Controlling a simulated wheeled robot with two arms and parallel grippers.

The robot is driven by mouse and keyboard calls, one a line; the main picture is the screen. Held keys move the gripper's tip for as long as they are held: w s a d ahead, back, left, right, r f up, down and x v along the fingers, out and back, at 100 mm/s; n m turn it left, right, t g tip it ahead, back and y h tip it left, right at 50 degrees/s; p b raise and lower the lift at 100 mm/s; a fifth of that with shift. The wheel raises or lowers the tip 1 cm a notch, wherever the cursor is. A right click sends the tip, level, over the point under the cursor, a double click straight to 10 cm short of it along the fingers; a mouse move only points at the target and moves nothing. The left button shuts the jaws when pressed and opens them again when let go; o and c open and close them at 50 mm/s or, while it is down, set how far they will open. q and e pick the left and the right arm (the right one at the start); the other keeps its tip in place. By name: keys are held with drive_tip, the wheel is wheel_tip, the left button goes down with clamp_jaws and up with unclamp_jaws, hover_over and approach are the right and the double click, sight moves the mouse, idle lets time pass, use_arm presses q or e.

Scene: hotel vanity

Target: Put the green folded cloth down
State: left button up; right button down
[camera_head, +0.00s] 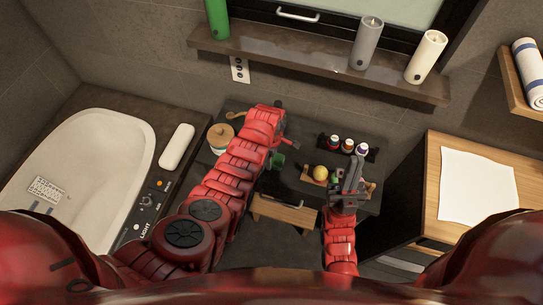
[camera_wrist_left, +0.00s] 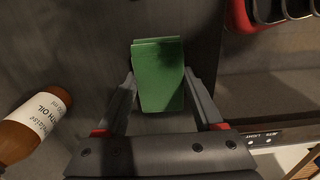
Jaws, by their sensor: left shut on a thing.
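The green folded cloth (camera_wrist_left: 158,78) is between the two fingers of my left gripper (camera_wrist_left: 160,90) in the left wrist view, and the gripper is shut on it. In the head view a small part of the cloth (camera_head: 277,161) shows beside my left gripper (camera_head: 279,150), over the dark vanity top. Much of that gripper is hidden by the red arm. Whether the cloth touches the surface is unclear. My right gripper (camera_head: 349,172) is over the right part of the vanity, near a yellow ball; its finger opening cannot be made out.
A bath oil bottle (camera_wrist_left: 35,122) lies left of the cloth in the left wrist view. Small bottles (camera_head: 347,146) stand at the back right. A round wooden-lidded jar (camera_head: 220,136) is left of my left arm. A bathtub (camera_head: 88,165) is at far left; a wooden counter (camera_head: 436,190) is at right.

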use_arm(q)
drive_tip(key=shift+f, duration=0.1)
drive_tip(key=shift+f, duration=0.15)
drive_tip(key=o, duration=1.2)
